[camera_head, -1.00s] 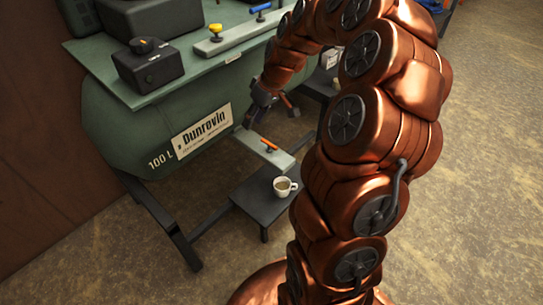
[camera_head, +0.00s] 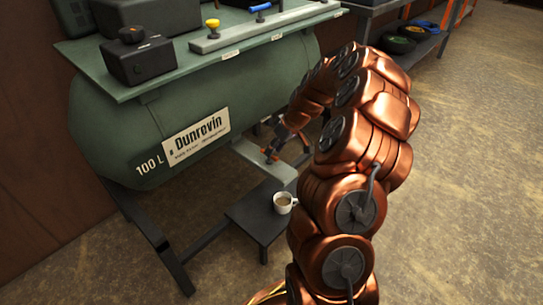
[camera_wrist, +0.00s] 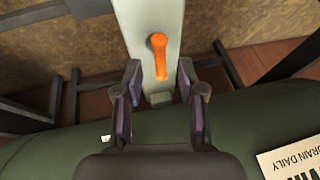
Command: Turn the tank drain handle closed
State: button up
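The orange drain handle (camera_wrist: 159,56) lies on a pale grey bar (camera_wrist: 150,18) in the wrist view, pointing roughly along the bar. In the head view only a small part of the handle (camera_head: 271,157) shows at my gripper, on the grey bar (camera_head: 262,169) below the tank. My gripper (camera_wrist: 160,72) is open, with one finger on each side of the handle's near end and gaps on both sides. In the head view my gripper (camera_head: 276,146) is small and partly merges with the arm.
A white cup (camera_head: 284,203) stands on a low dark stool (camera_head: 256,232) just in front of the bar. Dark tank legs (camera_head: 165,262) stand at the left. Shelving (camera_head: 418,45) stands behind; the right floor is clear.

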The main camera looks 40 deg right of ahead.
jog(key=shift+b+x, duration=0.35)
jog(key=shift+x, duration=1.15)
grip_shut()
